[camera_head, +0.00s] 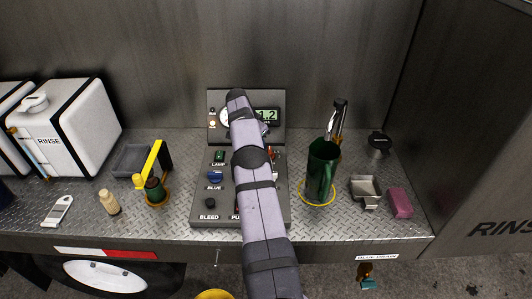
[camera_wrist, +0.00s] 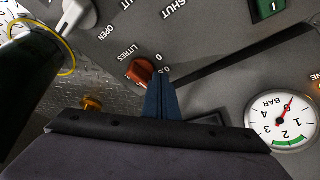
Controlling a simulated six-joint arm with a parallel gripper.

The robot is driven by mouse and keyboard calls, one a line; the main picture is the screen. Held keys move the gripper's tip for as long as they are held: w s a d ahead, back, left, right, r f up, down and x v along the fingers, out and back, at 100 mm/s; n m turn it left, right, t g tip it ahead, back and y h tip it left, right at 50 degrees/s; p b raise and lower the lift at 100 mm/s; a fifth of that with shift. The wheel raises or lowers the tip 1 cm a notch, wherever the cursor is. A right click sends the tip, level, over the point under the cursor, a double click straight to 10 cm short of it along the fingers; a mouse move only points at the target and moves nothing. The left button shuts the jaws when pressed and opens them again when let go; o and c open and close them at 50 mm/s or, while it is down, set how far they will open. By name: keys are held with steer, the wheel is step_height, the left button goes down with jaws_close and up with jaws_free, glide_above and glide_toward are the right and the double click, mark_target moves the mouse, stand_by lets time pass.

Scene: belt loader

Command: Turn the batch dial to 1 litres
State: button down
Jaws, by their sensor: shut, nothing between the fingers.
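The batch dial (camera_wrist: 140,71) is an orange-red knob on the grey panel, with LITRES and small scale figures including 0 and 0.5 printed around it. Its pointer direction cannot be read. My gripper (camera_wrist: 158,86) is shut, with its dark blue fingers together and nothing between them. The fingertips are right beside the dial in the wrist view; I cannot tell whether they touch it. In the head view my arm covers the middle of the control panel (camera_head: 198,213), and the dial cannot be clearly made out there.
A pressure gauge (camera_wrist: 283,122) and a green switch (camera_wrist: 268,8) are near the dial, with a pale lever (camera_wrist: 76,16) beyond it. A green jug (camera_head: 322,165) stands right of the panel.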

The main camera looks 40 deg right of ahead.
steer(key=shift+r, duration=0.1)
steer(key=b+v, duration=0.3)
steer(key=v, duration=0.4)
stand_by(0.4)
steer(key=s+a+r+n+y, duration=0.1)
steer(key=s+a+n, duration=0.3)
steer(key=a, duration=0.9)
steer(key=s+a+n+y, duration=0.15)
steer(key=a+n, duration=0.45)
steer(key=a, duration=0.7)
steer(key=s+a+f+n+y, duration=0.1)
steer(key=s+a+f+n, duration=0.25)
steer(key=s+a, duration=0.55)
steer(key=s+a+f+n+y, duration=0.15)
steer(key=s+a+n, duration=0.4)
steer(key=s, duration=0.75)
step_height(320, 180, down, 13)
steer(key=m+b, duration=0.1)
steer(key=b, duration=1.1)
steer(key=shift+a+h, duration=0.2)
steer(key=shift+h, duration=0.1)
steer(key=shift+w+r, duration=0.1)
